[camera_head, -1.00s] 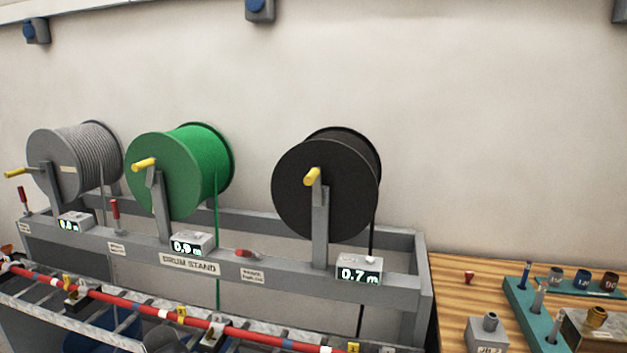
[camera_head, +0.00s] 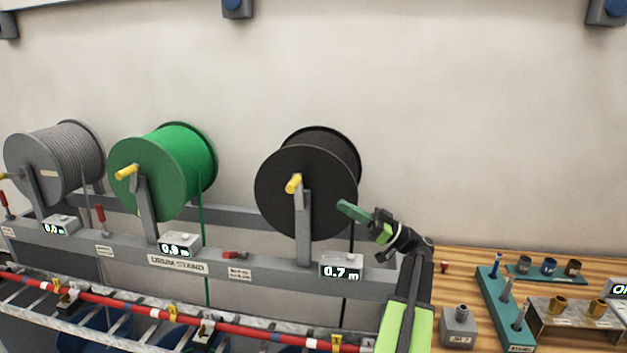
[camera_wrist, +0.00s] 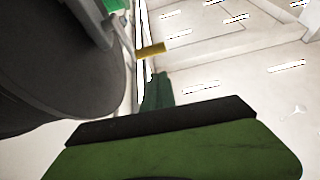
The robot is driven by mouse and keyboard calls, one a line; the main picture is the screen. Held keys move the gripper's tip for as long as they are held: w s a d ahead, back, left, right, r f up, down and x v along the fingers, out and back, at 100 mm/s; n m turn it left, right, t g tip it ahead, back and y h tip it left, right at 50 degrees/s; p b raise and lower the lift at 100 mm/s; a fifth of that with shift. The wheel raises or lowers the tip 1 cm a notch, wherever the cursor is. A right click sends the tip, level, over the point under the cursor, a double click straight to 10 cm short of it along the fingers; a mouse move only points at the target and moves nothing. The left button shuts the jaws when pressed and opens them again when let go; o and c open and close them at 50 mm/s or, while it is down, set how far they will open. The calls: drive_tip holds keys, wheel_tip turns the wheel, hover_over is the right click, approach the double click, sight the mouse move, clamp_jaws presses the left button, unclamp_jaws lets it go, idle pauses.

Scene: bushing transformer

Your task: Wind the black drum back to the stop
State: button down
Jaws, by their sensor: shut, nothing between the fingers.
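The black drum (camera_head: 305,190) hangs on the right post of the grey drum stand. Its yellow crank handle (camera_head: 293,184) points out from the front face, left of centre at the top of the post. The counter (camera_head: 341,268) below it reads 0.7 m. A black cable hangs down from the drum's right side. My gripper (camera_head: 345,209) is shut and empty at the drum's right edge, apart from the handle. In the wrist view the gripper's green fingertips (camera_wrist: 158,90) point toward a yellow handle (camera_wrist: 151,50), with the dark drum face (camera_wrist: 60,70) at left.
A green drum (camera_head: 165,170) and a grey drum (camera_head: 55,163) stand to the left with their own handles. A small red lever (camera_head: 234,255) lies on the stand rail. A wooden bench (camera_head: 480,290) with fittings is at right. Cable ladder runs in front.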

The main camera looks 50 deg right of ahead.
drive_tip(key=p+x, duration=0.3)
drive_tip(key=x, duration=0.8)
drive_tip(key=shift+w+f+t+p, duration=0.15)
drive_tip(key=shift+w+t+p, duration=0.2)
drive_tip(key=shift+w, duration=0.2)
